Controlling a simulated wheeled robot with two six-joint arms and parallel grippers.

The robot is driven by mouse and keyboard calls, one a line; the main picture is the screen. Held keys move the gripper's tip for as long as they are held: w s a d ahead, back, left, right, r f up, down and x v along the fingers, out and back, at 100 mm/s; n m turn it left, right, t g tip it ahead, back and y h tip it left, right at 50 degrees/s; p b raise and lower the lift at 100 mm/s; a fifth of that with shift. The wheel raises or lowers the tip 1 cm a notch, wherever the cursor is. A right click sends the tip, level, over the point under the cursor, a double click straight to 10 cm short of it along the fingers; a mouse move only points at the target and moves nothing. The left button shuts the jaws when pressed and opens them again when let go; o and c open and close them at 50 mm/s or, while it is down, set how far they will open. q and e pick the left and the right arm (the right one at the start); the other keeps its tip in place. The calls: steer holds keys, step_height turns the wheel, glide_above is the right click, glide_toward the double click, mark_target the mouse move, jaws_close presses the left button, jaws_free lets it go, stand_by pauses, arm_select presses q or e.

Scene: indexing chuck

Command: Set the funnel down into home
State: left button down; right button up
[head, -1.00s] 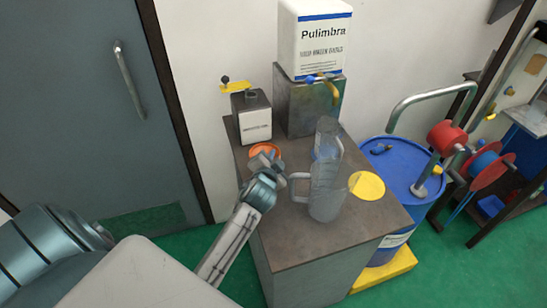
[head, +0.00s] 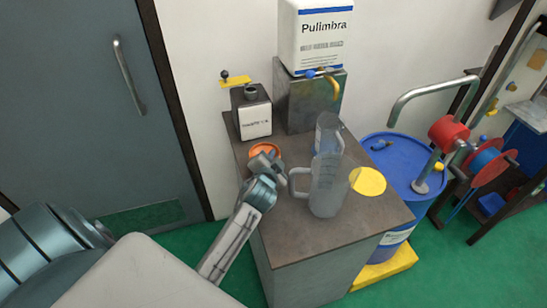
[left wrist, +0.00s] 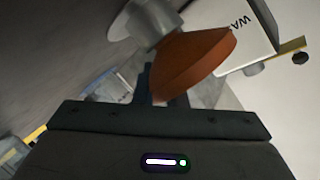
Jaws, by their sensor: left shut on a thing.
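The orange funnel (head: 267,149) shows at the left part of the bench top, mostly hidden behind my left gripper (head: 268,161). Whether the funnel touches the bench top cannot be told. No place labelled home can be made out; a flat yellow disc (head: 367,181) lies at the bench's right side. My right gripper is not in view.
A clear handled jug (head: 326,188) stands just right of my left gripper, with another clear vessel (head: 328,132) behind it. A labelled can (head: 252,115) stands behind the funnel. A white container (head: 316,38) sits on a metal box (head: 309,100). The bench's (head: 300,238) front is clear.

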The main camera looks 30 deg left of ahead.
arm_select(q)
steer(key=shift+f, duration=0.2)
steer(key=c, duration=1.4)
jaws_free()
steer(key=shift+s+d, duration=0.15)
steer(key=shift+s, duration=0.2)
steer(key=b+v, duration=0.2)
steer(key=v, duration=0.7)
steer(key=shift+s+d+r+b, duration=0.25)
steer(key=shift+s+b, duration=0.05)
steer(key=shift+s, duration=0.2)
